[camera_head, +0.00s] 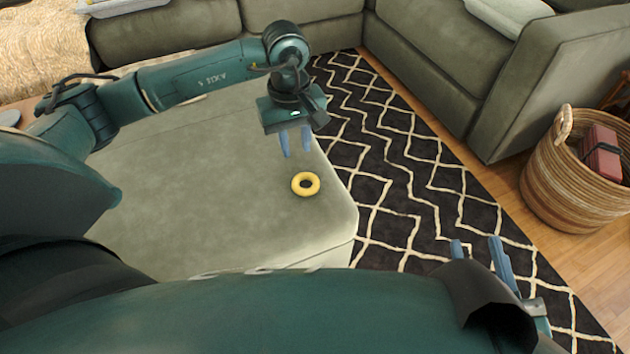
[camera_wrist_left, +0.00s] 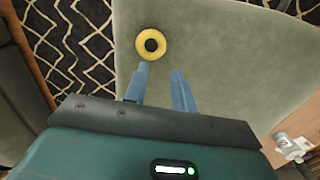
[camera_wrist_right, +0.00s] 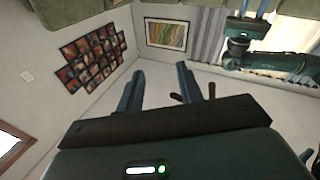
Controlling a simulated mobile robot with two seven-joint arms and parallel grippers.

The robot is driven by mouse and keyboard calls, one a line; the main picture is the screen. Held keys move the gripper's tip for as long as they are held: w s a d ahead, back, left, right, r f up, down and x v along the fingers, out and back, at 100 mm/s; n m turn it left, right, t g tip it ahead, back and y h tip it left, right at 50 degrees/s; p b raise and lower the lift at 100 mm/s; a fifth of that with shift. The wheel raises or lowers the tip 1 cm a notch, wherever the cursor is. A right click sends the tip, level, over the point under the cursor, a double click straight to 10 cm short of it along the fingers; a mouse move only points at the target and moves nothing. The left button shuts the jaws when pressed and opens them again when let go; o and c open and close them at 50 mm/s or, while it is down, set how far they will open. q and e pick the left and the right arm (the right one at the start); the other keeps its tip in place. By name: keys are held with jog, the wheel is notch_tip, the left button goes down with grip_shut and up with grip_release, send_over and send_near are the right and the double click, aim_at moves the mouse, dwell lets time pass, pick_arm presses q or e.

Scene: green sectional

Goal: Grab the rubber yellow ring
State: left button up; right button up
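The yellow ring (camera_head: 305,184) lies flat on the green-grey ottoman (camera_head: 215,215), near its right edge in the head view. It also shows in the left wrist view (camera_wrist_left: 151,43), just beyond the fingertips and a little left of the gap between them. My left gripper (camera_head: 296,154) hangs above the ottoman, fingers pointing down, open and empty, apart from the ring. My right gripper (camera_head: 475,243) is low at the right of the head view, away from the ottoman. In the right wrist view its fingers (camera_wrist_right: 161,75) are apart with nothing between them.
A black and cream patterned rug (camera_head: 415,180) lies right of the ottoman. A green sectional sofa (camera_head: 440,55) stands behind and to the right. A woven basket (camera_head: 565,180) holding a red item (camera_head: 601,153) stands at far right. The ottoman top around the ring is clear.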

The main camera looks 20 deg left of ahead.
pick_arm(q)
jog(key=b, duration=0.2)
send_over(297, 185)
jog(key=f, duration=0.7)
jog(key=shift+a+f, duration=0.2)
jog(key=shift+f, duration=0.15)
notch_tip(297, 185, down, 5)
jog(key=shift+d+b, duration=0.1)
jog(key=shift+b, duration=1.15)
jog(key=shift+f, duration=0.15)
grip_shut()
pick_arm(e)
jog(key=shift+w+a+m+t+y, duration=0.15)
jog(key=shift+a+m+t+y, duration=0.15)
jog(key=shift+a+m, duration=0.15)
